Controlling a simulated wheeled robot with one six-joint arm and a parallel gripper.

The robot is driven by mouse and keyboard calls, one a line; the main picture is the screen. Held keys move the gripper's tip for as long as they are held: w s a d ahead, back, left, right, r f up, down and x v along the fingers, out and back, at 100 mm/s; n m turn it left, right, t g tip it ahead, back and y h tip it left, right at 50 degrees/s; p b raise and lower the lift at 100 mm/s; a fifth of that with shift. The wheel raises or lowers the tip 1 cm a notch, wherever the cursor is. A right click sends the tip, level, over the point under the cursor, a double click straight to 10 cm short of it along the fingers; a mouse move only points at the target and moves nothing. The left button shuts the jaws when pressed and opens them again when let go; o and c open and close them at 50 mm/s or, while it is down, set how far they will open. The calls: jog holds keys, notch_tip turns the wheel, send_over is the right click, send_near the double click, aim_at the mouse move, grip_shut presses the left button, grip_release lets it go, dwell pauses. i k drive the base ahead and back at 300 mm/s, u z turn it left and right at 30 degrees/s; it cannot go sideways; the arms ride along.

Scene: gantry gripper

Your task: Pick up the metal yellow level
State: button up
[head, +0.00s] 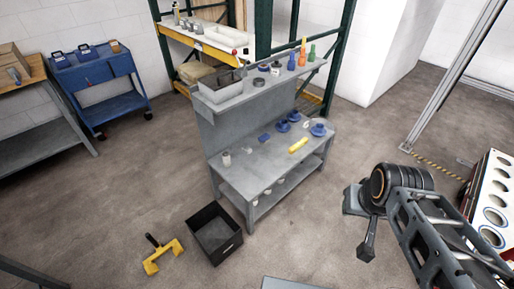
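A yellow bar (298,145), which looks like the level, lies on the lower top of the grey workbench (262,170), toward its right end. It is small in the view, and I cannot make out its details. My arm comes in from the right. What looks like my gripper (358,225) is at its left end, over the floor to the right of the bench. It is well apart from the yellow bar. I cannot tell whether its fingers are open or shut.
Blue round parts (318,130) lie near the bar. A raised shelf (255,88) holds a tray and coloured cones. A dark open bin (215,234) and a yellow tool with a black handle (163,255) are on the floor. A blue cart (98,85) stands left. Floor in front is mostly clear.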

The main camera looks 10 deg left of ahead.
aim_at(294, 148)
jog(key=z, duration=0.55)
jog(key=i, duration=2.7)
jog(key=u, duration=4.15)
